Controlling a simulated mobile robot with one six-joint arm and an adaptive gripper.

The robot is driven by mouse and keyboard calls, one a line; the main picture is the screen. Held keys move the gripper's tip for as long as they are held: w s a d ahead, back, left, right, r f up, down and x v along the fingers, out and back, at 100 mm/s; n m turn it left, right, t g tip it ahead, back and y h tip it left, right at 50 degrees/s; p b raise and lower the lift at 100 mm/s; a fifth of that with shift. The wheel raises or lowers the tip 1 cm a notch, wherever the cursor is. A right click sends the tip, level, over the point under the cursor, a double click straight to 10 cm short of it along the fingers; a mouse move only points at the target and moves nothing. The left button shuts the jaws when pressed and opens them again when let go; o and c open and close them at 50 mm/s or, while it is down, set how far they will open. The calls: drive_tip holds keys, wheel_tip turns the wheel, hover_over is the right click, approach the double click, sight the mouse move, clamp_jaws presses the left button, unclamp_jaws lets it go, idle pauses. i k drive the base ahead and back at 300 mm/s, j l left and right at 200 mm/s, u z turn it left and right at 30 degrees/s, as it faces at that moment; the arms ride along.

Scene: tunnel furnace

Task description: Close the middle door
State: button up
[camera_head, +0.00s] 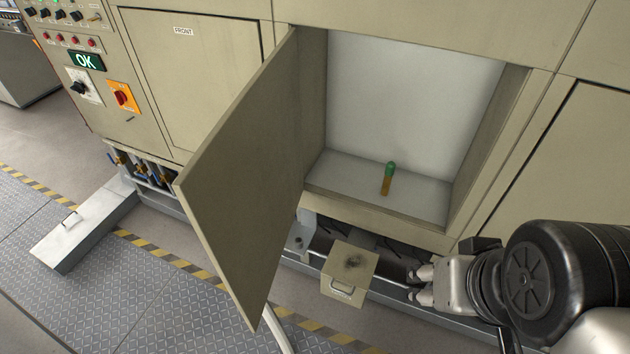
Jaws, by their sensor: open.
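The middle door (245,175) is a beige panel. It stands wide open, swung out from its left edge toward the viewer. Behind it is an open compartment (410,90) with pale inner walls. A small green-topped, brownish cylinder (387,180) stands on the compartment floor. My gripper (415,285) is at the lower right, below the compartment opening, with its fingers pointing left. It is open and apart from the door, with a small beige box between them in the picture. I see nothing between its fingers.
A beige box with a handle (348,275) sits below the compartment. A closed panel marked FRONT (195,75) and a control panel (75,45) are at left. A grey metal cover (85,225) lies on the floor near yellow-black tape (190,268). Another closed panel (575,170) is at right.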

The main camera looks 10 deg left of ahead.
sight(242, 190)
drive_tip(key=j+z, duration=0.1)
drive_tip(key=j, duration=0.3)
drive_tip(key=k+j+z, duration=0.1)
drive_tip(key=j, duration=0.3)
drive_tip(key=k+j+z, duration=0.1)
drive_tip(key=j, duration=0.3)
drive_tip(key=k+j+z, duration=0.1)
drive_tip(key=j, duration=0.3)
drive_tip(key=k+j+z, duration=0.1)
drive_tip(key=j, duration=0.25)
drive_tip(key=k+j, duration=0.15)
drive_tip(key=j, duration=0.25)
drive_tip(key=z, duration=0.05)
